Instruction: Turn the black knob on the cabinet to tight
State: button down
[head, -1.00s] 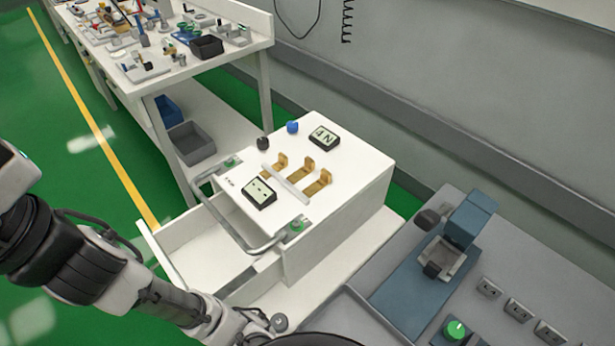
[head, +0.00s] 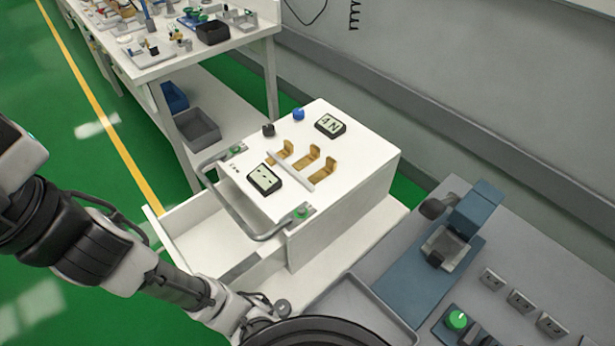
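The black knob (head: 268,130) stands on the white top of the cabinet (head: 345,205), near its far left edge. A blue knob (head: 298,114) is just to its right. The cabinet top also bears a display reading "4N" (head: 330,124) and a second display (head: 264,179) nearer the front, whose reading is too small to tell. My arm crosses the lower left of the head view. My gripper is not in view, and the arm shown is well apart from the black knob.
A metal handle bar (head: 238,212) spans the front of the cabinet, above an open, empty drawer (head: 200,236). Brass brackets (head: 308,158) rise from the cabinet top. A grey bench (head: 510,255) with a blue fixture (head: 470,222) stands at right. A cluttered workbench (head: 245,45) stands behind.

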aim_at(268, 129)
jog(key=k+j, duration=0.15)
jog(key=j, duration=0.15)
jog(key=k+j+z, duration=0.1)
jog(key=j+z, duration=0.15)
jog(key=j, duration=0.7)
jog(key=i+j, duration=0.35)
jog(key=i, duration=0.2)
jog(key=z, duration=0.05)
